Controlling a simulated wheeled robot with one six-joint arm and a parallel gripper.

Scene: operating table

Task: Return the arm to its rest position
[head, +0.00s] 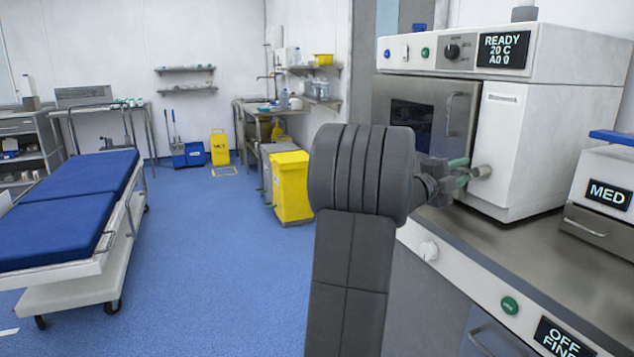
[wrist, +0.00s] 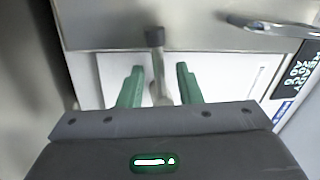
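My gripper (head: 467,174) is at the front of the white machine with the READY display, near its lower front corner. In the wrist view my gripper (wrist: 159,75) has its two green fingers spread apart. A grey lever with a dark tip (wrist: 155,38) lies between them, with a visible gap on each side. In the head view a pale rounded stub (head: 482,171) shows at the fingertips. My arm reaches up from the bottom middle of the head view and hides part of the machine's front.
The white machine (head: 560,110) stands on a grey counter (head: 560,265), its door (head: 425,112) apparently shut. A box marked MED (head: 606,195) is at right. A yellow bin (head: 291,190) and a blue-topped bed (head: 65,215) stand left. Blue floor between them is clear.

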